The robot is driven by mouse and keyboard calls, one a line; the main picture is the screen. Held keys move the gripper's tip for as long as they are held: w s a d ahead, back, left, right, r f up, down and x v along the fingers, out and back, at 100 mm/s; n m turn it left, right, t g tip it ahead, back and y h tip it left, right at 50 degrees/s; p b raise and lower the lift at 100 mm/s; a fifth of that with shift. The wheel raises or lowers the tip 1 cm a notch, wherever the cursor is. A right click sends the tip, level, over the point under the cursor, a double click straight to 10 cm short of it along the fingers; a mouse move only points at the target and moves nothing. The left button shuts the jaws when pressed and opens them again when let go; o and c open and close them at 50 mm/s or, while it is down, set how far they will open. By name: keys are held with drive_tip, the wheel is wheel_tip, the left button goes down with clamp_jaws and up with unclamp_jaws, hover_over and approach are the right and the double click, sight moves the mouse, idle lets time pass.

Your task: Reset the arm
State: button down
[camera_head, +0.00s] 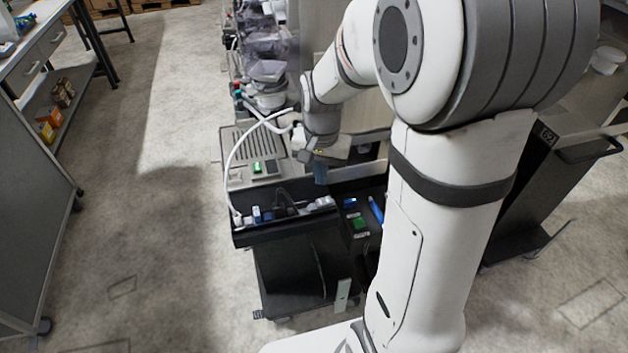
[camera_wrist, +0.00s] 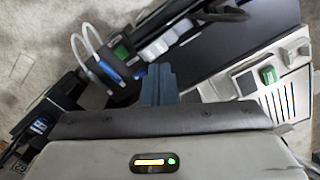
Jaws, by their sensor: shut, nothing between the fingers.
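My arm reaches over the black cart from the right in the head view. My gripper (camera_head: 320,174) hangs above the cart's top, just right of the grey dispenser base with its green button (camera_head: 257,167). In the wrist view the blue-grey fingers of my gripper (camera_wrist: 159,84) are together with nothing between them. The fingers point down over the cart and seem apart from everything there. The arm hides part of the cart's right side.
The black cart (camera_head: 243,238) carries cables, plugs, a green switch (camera_head: 360,223) and a blue pen-like item (camera_head: 376,210). Clear containers stand at the back. A grey workbench (camera_head: 30,215) is at left, and a dark trolley (camera_head: 520,200) at right. The floor between bench and cart is clear.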

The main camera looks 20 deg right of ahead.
drive_tip(key=s+r+n+t, duration=0.3)
drive_tip(key=s+r+n, duration=0.3)
drive_tip(key=s, duration=0.8)
wheel_tip(320, 180, up, 3)
drive_tip(key=shift+s+a+r, duration=0.1)
drive_tip(key=shift+s+a, duration=0.1)
drive_tip(key=shift+a, duration=0.15)
